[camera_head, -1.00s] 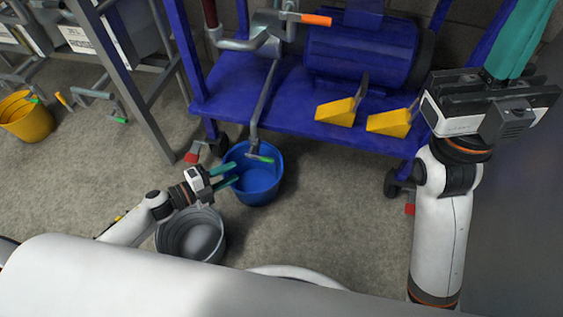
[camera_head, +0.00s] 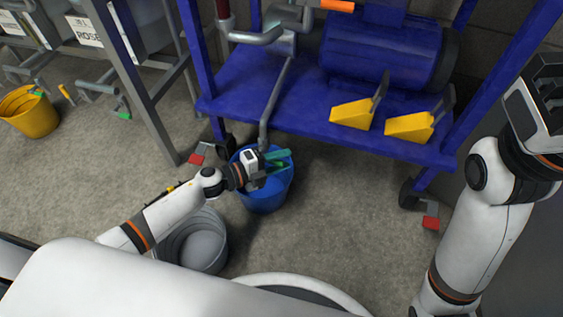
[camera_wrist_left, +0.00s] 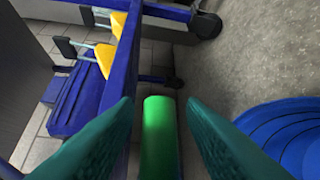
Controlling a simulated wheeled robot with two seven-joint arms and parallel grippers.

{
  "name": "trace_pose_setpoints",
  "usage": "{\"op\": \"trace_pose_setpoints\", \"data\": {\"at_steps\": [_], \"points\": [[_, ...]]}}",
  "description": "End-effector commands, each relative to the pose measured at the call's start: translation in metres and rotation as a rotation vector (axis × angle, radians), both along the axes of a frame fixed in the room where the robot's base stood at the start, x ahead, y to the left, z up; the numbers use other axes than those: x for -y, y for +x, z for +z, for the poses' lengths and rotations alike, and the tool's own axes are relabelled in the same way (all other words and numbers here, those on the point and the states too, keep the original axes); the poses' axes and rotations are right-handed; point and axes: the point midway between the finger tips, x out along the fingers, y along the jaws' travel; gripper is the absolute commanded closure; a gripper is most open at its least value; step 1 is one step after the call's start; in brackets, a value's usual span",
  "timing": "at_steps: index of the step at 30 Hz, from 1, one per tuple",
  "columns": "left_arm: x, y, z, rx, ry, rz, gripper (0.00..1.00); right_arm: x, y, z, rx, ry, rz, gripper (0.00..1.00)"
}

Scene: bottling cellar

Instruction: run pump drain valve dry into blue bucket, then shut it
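The blue bucket (camera_head: 266,196) stands on the floor in front of the blue pump cart. The grey drain pipe (camera_head: 277,100) comes down from the cart to above it. My left gripper (camera_head: 282,160) is over the bucket by the pipe's lower end, teal fingers apart. In the left wrist view the drain valve's green handle (camera_wrist_left: 160,140) lies between the open fingers (camera_wrist_left: 160,120), with gaps on both sides. The handle is hidden in the head view, and so is any flow. My right gripper (camera_head: 540,95) is raised at the right edge, its fingers out of frame.
The pump cart (camera_head: 300,105) carries a blue motor (camera_head: 380,50) and two yellow wedges (camera_head: 352,113) (camera_head: 408,126). A grey bucket (camera_head: 190,255) stands beneath my left forearm. A yellow bucket (camera_head: 30,112) is far left. The floor right of the blue bucket is clear.

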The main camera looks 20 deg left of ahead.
Motion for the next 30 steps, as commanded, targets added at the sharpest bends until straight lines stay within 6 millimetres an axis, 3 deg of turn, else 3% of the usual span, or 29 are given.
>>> {"op": "trace_pose_setpoints", "data": {"at_steps": [11, 18, 30], "points": [[0.0037, 0.0036, -0.0005, 0.0, 0.0, 0.001, 0.65, -0.0002, -0.0016, 0.0014, 0.007, -0.001, -0.001, 1.0], [0.0035, 0.0033, -0.0007, -0.001, 0.001, 0.001, 1.0, -0.0002, -0.0018, 0.0013, 0.008, -0.001, -0.001, 1.0], [0.0034, 0.0031, -0.0003, -0.003, -0.031, 0.001, 1.0, -0.0004, -0.0016, -0.0014, 0.006, -0.001, -0.001, 1.0]]}}
